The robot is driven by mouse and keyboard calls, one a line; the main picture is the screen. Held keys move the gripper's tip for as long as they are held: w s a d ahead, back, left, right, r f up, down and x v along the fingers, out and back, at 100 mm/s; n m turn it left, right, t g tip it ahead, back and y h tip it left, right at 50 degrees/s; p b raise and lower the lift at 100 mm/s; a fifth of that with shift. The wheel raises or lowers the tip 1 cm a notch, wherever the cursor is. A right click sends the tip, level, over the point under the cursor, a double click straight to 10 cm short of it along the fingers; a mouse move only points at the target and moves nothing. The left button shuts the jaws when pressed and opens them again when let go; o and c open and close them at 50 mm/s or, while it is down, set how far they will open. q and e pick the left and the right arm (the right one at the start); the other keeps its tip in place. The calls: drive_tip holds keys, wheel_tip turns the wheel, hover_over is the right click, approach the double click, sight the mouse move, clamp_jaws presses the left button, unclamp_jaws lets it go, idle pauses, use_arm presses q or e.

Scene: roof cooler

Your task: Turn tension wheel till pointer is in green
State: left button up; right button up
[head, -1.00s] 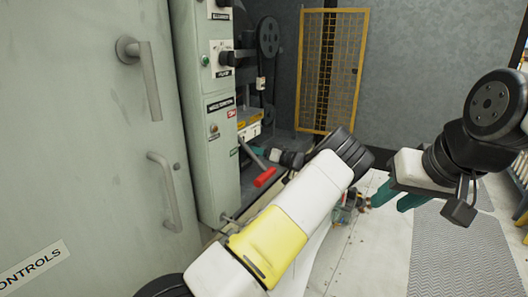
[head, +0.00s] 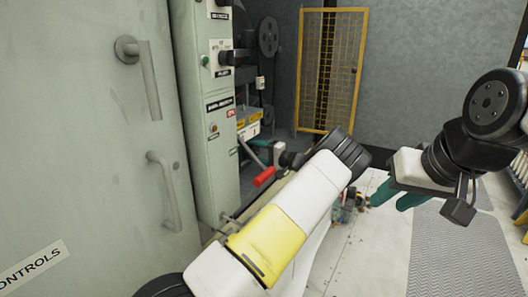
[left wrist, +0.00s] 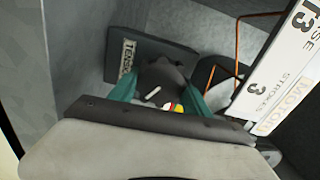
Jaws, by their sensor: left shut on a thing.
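In the left wrist view, a dark round tension wheel (left wrist: 165,74) with a white mark sits between the two teal fingers of my left gripper (left wrist: 158,90), which is shut on it. A plate with partly readable "TENS" lettering (left wrist: 127,58) is beside it. A small patch of red, yellow and white (left wrist: 173,108) shows just under the wheel, mostly cut off by my gripper body. I cannot make out a pointer or a green zone. In the head view, my left gripper (head: 262,147) is small and partly hidden near the machine. My right gripper (head: 396,196) is open and empty, away from the machine.
A red-handled lever (head: 264,176) stands close to my left gripper. A green-grey cabinet with door handles (head: 148,80) and a control column (head: 212,120) fill the left. A yellow mesh gate (head: 333,70) stands behind. Floor with a grey mat (head: 465,250) is clear at right.

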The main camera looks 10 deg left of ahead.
use_arm(q)
drive_tip(key=m, duration=0.4)
drive_tip(key=shift+f+m, duration=0.15)
drive_tip(key=shift+m, duration=0.15)
drive_tip(key=shift+f+m, duration=0.1)
drive_tip(key=shift+m, duration=1.9)
drive_tip(key=o, duration=1.3)
drive_tip(key=shift+d, duration=0.1)
drive_tip(key=v, duration=0.7)
drive_tip(key=shift+s+d, duration=0.15)
drive_tip(key=shift+d, duration=0.15)
